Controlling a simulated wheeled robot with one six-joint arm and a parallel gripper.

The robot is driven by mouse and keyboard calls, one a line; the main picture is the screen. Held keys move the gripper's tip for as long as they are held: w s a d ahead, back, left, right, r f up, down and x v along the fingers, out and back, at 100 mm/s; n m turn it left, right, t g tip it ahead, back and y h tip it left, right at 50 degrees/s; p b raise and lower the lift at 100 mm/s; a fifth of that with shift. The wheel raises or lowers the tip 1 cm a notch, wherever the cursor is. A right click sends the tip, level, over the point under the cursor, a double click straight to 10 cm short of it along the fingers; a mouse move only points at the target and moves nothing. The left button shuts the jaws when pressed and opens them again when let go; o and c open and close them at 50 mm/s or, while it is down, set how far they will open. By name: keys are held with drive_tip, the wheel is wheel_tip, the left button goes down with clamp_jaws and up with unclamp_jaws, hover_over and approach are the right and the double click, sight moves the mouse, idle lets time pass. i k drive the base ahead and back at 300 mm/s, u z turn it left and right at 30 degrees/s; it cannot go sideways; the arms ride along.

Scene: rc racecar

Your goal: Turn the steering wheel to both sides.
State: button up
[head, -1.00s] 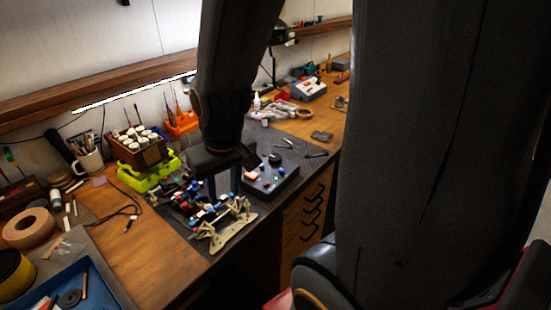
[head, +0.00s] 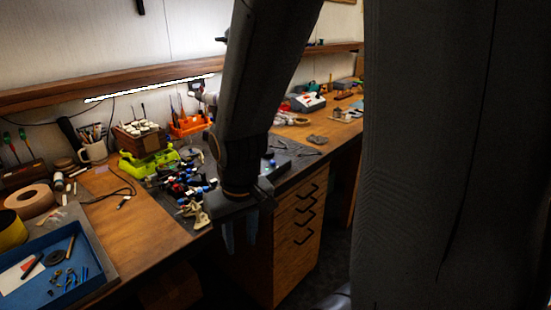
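The partly built RC racecar (head: 181,187), a cluster of black, blue and red parts with beige arms at its near end, lies on the dark mat. My arm hides part of it. I cannot make out a steering wheel; a dark item (head: 269,164) shows just right of my arm, too small to identify. My gripper (head: 240,232) points down in front of the bench's front edge, right of the car and apart from it. Its two fingers stand apart with nothing seen between them.
Drawers (head: 300,220) are under the bench. A blue tray (head: 85,262) is at front left. Bare wood (head: 135,235) lies between tray and mat.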

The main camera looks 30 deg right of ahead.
sight(270, 154)
drive_tip(key=u, duration=0.05)
drive_tip(key=k, duration=0.35)
drive_tip(key=z, duration=0.55)
drive_tip(key=i, duration=0.95)
drive_tip(key=z, duration=0.2)
